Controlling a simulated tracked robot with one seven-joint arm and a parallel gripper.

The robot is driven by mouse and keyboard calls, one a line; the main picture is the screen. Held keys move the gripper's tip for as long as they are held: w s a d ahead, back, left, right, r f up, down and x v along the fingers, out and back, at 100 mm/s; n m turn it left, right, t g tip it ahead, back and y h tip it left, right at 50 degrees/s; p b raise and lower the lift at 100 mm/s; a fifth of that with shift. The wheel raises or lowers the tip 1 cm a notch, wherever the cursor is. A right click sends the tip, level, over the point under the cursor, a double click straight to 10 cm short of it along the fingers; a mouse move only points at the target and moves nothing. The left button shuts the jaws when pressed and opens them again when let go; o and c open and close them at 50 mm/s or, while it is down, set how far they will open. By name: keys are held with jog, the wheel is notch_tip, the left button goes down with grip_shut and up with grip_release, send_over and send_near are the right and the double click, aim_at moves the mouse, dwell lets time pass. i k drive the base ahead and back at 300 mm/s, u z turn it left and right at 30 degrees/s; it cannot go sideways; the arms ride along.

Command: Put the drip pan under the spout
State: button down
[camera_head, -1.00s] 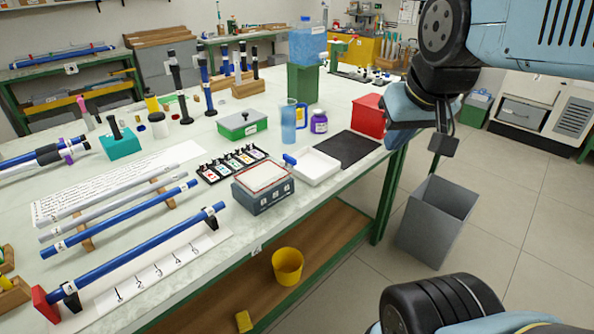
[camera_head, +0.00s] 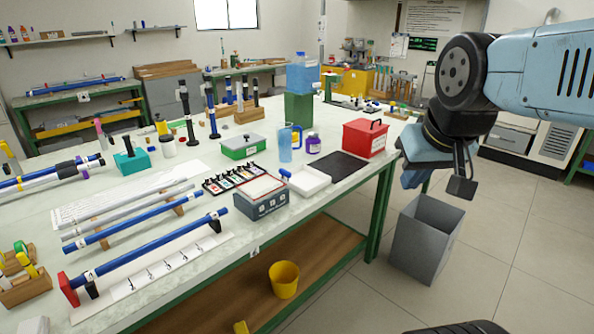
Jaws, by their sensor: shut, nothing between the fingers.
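A shallow white tray with a blue knob (camera_head: 311,181), which looks like the drip pan, lies flat near the table's right edge. A blue water container (camera_head: 302,76) stands on a green block (camera_head: 298,108) farther back, and the tray is apart from it on the near side. The spout is too small to make out clearly. My arm comes in from the upper right, and its wrist hangs beyond the table's right edge, away from the tray.
A dark mat (camera_head: 336,167) lies beside the tray, with a red box (camera_head: 364,139) behind it. A blue cup (camera_head: 285,146) and a purple-labelled jar (camera_head: 313,143) stand between tray and green block. A grey box (camera_head: 268,200) is left of the tray. A grey bin (camera_head: 425,240) stands on the floor.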

aim_at(306, 181)
jog(key=z, duration=0.6)
jog(key=i, duration=1.65)
jog(key=u, duration=0.65)
jog(key=k, duration=0.9)
jog(key=u, duration=0.2)
jog(key=i, duration=0.9)
jog(key=z, duration=0.1)
